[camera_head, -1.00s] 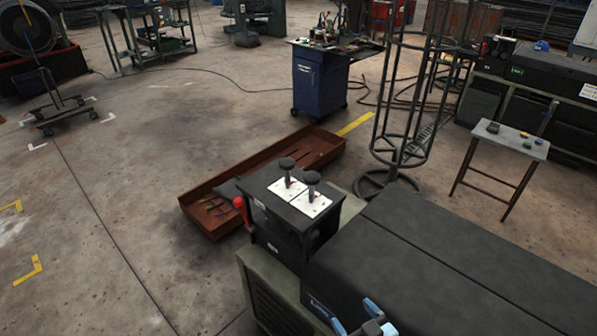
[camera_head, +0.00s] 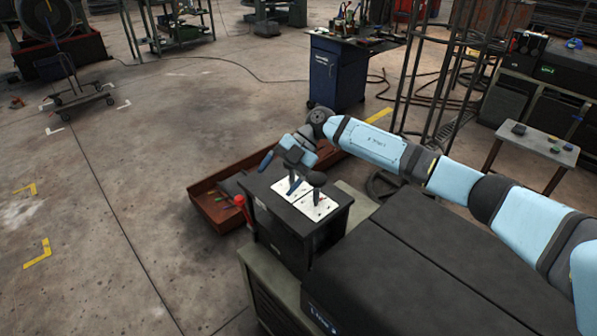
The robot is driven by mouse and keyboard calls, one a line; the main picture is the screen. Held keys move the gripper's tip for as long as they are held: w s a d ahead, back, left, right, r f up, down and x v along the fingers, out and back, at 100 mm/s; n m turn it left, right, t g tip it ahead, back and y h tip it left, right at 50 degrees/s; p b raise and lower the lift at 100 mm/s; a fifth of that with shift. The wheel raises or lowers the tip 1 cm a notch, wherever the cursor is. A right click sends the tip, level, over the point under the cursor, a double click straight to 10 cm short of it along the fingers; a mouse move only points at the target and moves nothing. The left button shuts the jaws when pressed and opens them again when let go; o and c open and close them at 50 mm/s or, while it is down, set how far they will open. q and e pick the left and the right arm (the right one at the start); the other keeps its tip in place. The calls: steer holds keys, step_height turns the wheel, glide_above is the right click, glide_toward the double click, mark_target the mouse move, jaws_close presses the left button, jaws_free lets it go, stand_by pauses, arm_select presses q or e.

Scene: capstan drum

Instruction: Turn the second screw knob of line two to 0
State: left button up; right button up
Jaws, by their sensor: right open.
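A black control box (camera_head: 283,232) with two white plates on its top stands near the middle of the head view. A dark knob (camera_head: 316,179) on a stem rises from the right plate (camera_head: 318,208). The left plate (camera_head: 284,200) is partly covered by my right gripper, and its knob is mostly hidden there. My right gripper (camera_head: 283,172) is open and hangs over the left plate, just left of the visible knob. I cannot tell whether it touches the hidden knob. Scale marks on the plates are too small to read. My left gripper is not in view.
A red-handled lever (camera_head: 240,201) stands at the box's left side. A rusty tray (camera_head: 215,212) lies behind it on the floor. A long dark cabinet top (camera_head: 430,260) extends right under my right arm. A wire cage (camera_head: 440,85) stands behind that arm. The left floor is open.

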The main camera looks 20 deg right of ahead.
mark_target(318, 175)
steer(key=w+d+r+m+h, duration=0.2)
steer(key=d+r+h, duration=0.15)
steer(key=d, duration=0.45)
steer(key=w+d+r+m+h, duration=0.1)
steer(key=w+d+r+h, duration=0.15)
steer(key=d+r, duration=0.4)
steer(key=shift+h, duration=0.3)
steer(key=x, duration=0.5)
steer(key=d+p+x, duration=0.1)
steer(key=x, duration=0.3)
steer(key=p+x, duration=0.1)
steer(key=x, duration=0.4)
steer(key=shift+w+d+f, duration=0.1)
steer(key=shift+w+f, duration=0.05)
steer(key=shift+f, duration=0.5)
steer(key=c, duration=0.9)
